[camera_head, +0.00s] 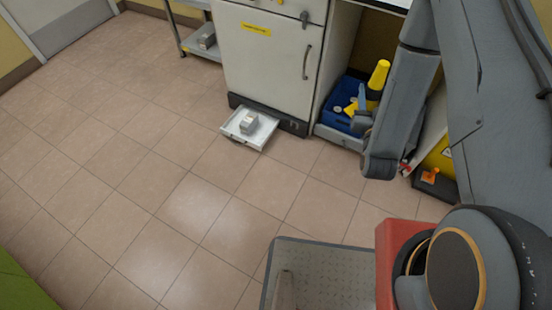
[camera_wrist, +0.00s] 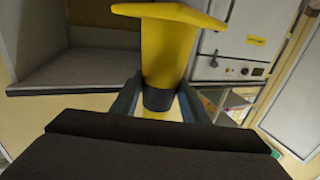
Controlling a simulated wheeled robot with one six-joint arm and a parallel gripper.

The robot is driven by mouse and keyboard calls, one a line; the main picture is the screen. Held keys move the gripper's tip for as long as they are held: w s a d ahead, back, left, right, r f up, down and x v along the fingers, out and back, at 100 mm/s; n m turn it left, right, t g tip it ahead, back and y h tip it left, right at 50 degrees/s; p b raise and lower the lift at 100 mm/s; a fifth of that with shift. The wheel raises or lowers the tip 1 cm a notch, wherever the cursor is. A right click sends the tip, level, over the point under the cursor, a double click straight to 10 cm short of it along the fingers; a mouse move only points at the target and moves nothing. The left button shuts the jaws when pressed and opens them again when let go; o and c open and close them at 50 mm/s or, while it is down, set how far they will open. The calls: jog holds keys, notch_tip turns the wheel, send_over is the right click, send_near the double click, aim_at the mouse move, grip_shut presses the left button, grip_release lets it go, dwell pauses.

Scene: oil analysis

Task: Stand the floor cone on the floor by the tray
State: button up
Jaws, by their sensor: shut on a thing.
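The floor cone is yellow with a dark band near its narrow end. In the wrist view the cone (camera_wrist: 168,50) stands between the fingers, its wide flat base at the picture's top. My gripper (camera_wrist: 158,103) is shut on it around the dark band. In the head view the cone (camera_head: 378,75) shows at the right, in front of the blue crate; the arm partly hides my gripper there, and I cannot tell how far the cone is off the floor. The white tray (camera_head: 234,127) lies on the floor before the cabinet.
A small grey box (camera_head: 248,122) sits in the tray. The white cabinet (camera_head: 265,65) stands behind it, and the blue crate (camera_head: 334,118) is to its right. A dark block with an orange top (camera_head: 430,178) lies farther right. The tiled floor (camera_head: 140,165) left of and before the tray is clear.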

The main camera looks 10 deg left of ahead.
jog(key=w+a+f+n+g+y+b, duration=0.3)
jog(key=w+a+f+b, duration=0.45)
jog(key=f+b, duration=0.75)
jog(key=w+a+f+n+g+y+b, duration=0.1)
jog(key=w+a+f+n+y+b, duration=0.2)
jog(key=w+a+f+y+b, duration=1.1)
jog(key=s+a+f+n+g+h+b, duration=0.1)
jog(key=a+f+n+g+h+b, duration=0.2)
jog(key=f+b, duration=1.35)
notch_tip(320, 180, down, 15)
jog(key=t+h, duration=0.1)
jog(key=shift+s+d+f, duration=0.15)
jog(key=shift+s+d, duration=0.05)
jog(key=shift+d, duration=0.05)
jog(key=shift+f+b, duration=0.35)
jog(key=shift+f, duration=0.25)
jog(key=o, duration=1.3)
jog(key=shift+f, duration=0.1)
jog(key=shift+s, duration=0.1)
